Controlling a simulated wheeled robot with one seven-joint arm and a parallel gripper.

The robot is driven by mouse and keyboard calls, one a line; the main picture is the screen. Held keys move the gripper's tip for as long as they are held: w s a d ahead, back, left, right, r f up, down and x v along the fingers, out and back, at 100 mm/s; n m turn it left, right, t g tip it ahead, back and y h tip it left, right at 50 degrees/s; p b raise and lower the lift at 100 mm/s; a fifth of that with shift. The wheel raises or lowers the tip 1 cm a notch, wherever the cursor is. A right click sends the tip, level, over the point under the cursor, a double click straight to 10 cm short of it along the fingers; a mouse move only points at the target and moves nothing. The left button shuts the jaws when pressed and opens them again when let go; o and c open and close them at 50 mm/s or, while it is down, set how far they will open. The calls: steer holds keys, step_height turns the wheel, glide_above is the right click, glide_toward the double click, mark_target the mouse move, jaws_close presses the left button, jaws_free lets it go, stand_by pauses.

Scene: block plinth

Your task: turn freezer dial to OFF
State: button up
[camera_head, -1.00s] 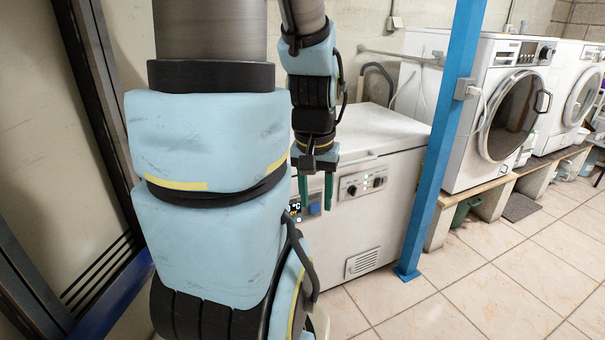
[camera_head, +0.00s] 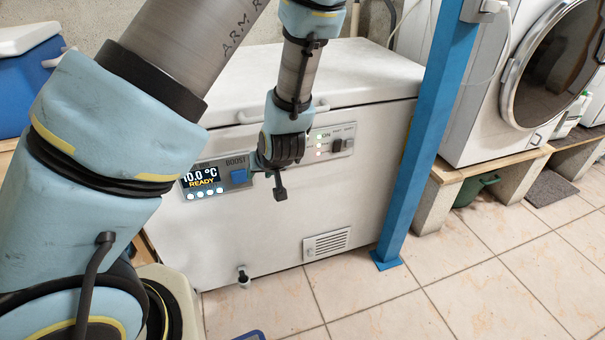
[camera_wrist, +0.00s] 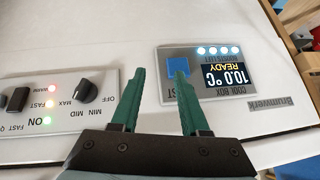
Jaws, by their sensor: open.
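The freezer (camera_head: 270,225) is a white chest with a control panel on its front. In the wrist view, which is upside down, its black dial (camera_wrist: 85,91) stands left of my gripper (camera_wrist: 157,72), with OFF, MIN, MID and MAX printed around it. I cannot tell clearly where its pointer stands. My gripper is open and empty, its green fingers between the dial panel and the display, apart from the dial. One finger overlaps the blue BOOST button in the picture; contact is unclear. In the head view my gripper (camera_head: 280,185) is before the freezer front, and my wrist hides the dial.
The panel also has lit lamps (camera_wrist: 49,103) and other dark knobs (camera_head: 336,145). A cool box display (camera_wrist: 224,78) reads 10.0 °C READY. A blue post (camera_head: 425,130) stands right of the freezer. Washing machines (camera_head: 545,65) stand beyond it. Tiled floor in front is mostly clear.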

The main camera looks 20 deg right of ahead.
steer(key=s+d+f+m+t+b, duration=0.2)
steer(key=d+f+t+b, duration=0.25)
steer(key=d, duration=0.25)
steer(key=m+t+h+b, duration=0.2)
steer(key=t+b, duration=0.1)
steer(key=t, duration=0.3)
glide_toward(301, 156)
steer(key=shift+g+h, duration=0.25)
steer(key=shift+h, duration=0.15)
steer(key=w, duration=0.8)
steer(key=shift+w+d+r, duration=0.15)
steer(key=shift+w+d, duration=0.1)
steer(key=shift+d, duration=0.1)
jaws_close()
